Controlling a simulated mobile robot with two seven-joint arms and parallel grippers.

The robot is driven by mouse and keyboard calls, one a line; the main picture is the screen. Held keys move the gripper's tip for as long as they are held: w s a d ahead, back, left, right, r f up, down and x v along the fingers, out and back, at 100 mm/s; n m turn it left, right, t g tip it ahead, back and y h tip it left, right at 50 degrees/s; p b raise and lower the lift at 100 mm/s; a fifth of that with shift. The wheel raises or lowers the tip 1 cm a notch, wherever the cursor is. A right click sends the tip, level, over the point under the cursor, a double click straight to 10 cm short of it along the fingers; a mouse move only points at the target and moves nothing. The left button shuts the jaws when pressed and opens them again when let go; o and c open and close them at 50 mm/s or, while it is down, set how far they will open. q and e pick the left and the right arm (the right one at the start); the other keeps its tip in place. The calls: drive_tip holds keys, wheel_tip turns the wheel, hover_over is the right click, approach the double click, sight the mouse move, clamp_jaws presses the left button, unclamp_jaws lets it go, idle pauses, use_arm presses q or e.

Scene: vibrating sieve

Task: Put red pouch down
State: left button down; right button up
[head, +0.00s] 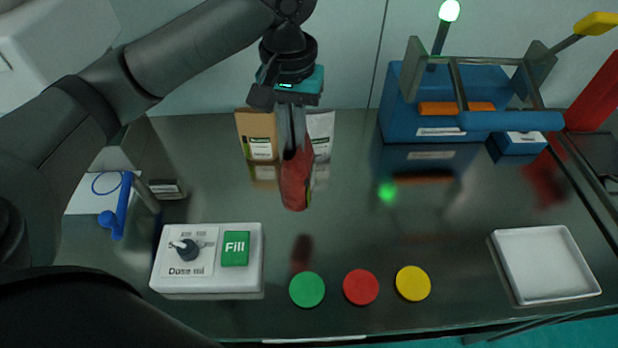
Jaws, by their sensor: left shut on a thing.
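The red pouch (295,182) hangs upright in my left gripper (293,145), which reaches down from the top of the head view. The gripper is shut on the pouch, and its fingers cover part of it. The pouch's lower end appears a little above the shiny dark table (360,240), with a reddish reflection below it. My right gripper is not in view.
A brown pouch (256,135) and a white pouch (321,128) stand behind. Green (307,290), red (361,287) and yellow (412,283) discs lie in front. A dosing box (205,284) is left, a white tray (545,297) right, a blue machine (400,110) behind.

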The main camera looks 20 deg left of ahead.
use_arm(q)
drive_tip(key=w+a+r+n+p, duration=0.3)
drive_tip(key=a+r+p, duration=0.2)
drive_tip(key=r+p, duration=0.2)
wheel_tip(320, 180, down, 20)
drive_tip(key=b, duration=0.1)
drive_tip(key=shift+w+a+b, duration=0.2)
drive_tip(key=shift+a+b, duration=0.2)
drive_tip(key=shift+a, duration=0.05)
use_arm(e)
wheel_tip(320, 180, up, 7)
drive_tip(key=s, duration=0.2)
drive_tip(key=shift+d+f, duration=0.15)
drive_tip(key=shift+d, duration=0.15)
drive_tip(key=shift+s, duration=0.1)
use_arm(q)
drive_tip(key=c, duration=1)
unclamp_jaws()
